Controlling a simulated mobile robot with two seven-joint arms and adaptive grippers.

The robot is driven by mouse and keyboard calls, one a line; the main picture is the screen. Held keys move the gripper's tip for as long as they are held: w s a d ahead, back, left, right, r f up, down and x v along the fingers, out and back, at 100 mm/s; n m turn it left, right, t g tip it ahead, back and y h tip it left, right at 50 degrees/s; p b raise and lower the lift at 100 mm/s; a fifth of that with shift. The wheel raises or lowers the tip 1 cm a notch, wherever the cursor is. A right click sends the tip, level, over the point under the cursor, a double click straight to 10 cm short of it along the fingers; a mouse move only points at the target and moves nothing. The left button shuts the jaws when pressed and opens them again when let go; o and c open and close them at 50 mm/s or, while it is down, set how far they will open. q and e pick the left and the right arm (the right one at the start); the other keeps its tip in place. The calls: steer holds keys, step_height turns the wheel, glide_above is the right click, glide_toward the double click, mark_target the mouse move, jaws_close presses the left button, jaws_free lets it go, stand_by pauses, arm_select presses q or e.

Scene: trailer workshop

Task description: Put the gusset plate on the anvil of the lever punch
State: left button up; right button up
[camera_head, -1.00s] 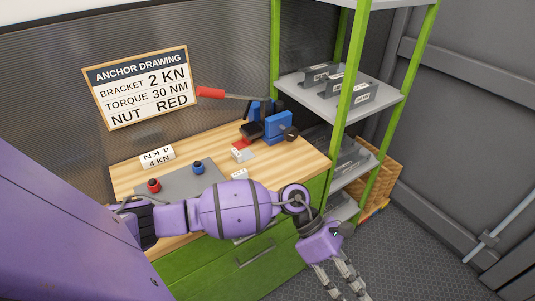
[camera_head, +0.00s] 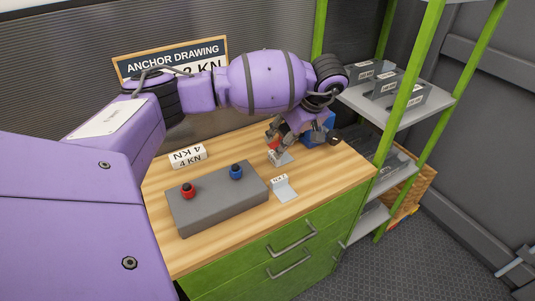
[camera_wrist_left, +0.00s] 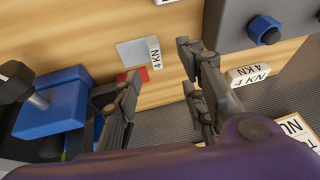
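A small grey plate (camera_head: 284,159) with a white tag lies near the blue lever punch (camera_head: 318,133), partly hidden by my left gripper. In the left wrist view this plate (camera_wrist_left: 133,52) has a 4 KN tag, with a red patch (camera_wrist_left: 143,73) beside it. A similar tagged plate (camera_head: 285,192) lies nearer the bench front. I cannot tell which is the gusset plate. My left gripper (camera_head: 288,148) points down above the bench beside the punch; its fingers (camera_wrist_left: 160,85) are apart and empty. The punch (camera_wrist_left: 50,118) is at left in the wrist view; its anvil is not clear. My right gripper is not in view.
A grey block (camera_head: 218,203) with red and blue knobs stands left on the wooden bench. A 4 KN sign (camera_head: 188,156) stands behind it. Shelves with green posts (camera_head: 408,105) rise at the right. My left arm covers part of the drawing board (camera_head: 165,58).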

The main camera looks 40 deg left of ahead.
mark_target(286, 158)
arm_select(q)
steer(key=x, duration=0.7)
steer(key=shift+w+f+p, duration=0.35)
steer(key=shift+p, duration=0.05)
steer(key=shift+c, duration=0.3)
jaws_close()
